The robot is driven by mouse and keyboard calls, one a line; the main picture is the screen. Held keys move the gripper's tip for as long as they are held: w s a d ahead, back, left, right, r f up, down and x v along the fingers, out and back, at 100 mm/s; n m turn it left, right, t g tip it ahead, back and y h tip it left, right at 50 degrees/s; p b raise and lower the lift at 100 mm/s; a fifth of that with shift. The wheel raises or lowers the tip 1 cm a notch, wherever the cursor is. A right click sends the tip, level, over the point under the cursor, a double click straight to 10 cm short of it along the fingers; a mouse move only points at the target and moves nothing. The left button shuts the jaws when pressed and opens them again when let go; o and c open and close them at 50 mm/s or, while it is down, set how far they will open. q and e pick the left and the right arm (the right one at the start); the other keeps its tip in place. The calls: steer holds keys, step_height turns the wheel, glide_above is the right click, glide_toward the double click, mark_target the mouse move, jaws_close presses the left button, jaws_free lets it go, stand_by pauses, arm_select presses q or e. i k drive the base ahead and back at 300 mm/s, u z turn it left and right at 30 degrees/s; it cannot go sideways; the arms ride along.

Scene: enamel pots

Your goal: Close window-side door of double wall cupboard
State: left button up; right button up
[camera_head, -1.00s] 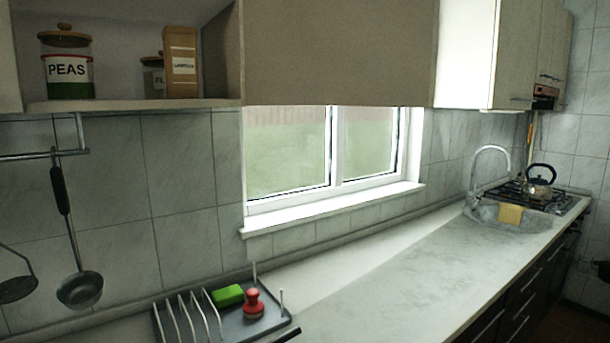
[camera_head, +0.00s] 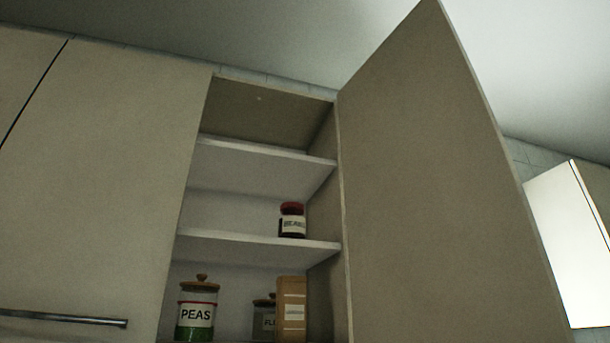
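The window-side door (camera_head: 430,190) of the double wall cupboard stands wide open, swung out to the right of the open compartment. Its broad flat beige face fills the right middle of the view, and its lower edge is out of frame. The other door (camera_head: 110,160) is closed at the left, with a bar handle (camera_head: 65,319) near its bottom. The open compartment shows shelves (camera_head: 250,244). No handle shows on the open door. Neither of my grippers is in view.
Inside the cupboard are a PEAS jar (camera_head: 197,310), a small jar (camera_head: 264,320), a tan carton (camera_head: 291,310) and a red-lidded jar (camera_head: 292,220). Another wall cupboard (camera_head: 565,240) hangs at the far right. The ceiling (camera_head: 260,35) is above.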

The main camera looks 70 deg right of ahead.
mark_target(445, 245)
steer(key=u, duration=1.2)
steer(key=k, duration=2.3)
steer(key=z, duration=1.85)
steer(key=i, duration=0.5)
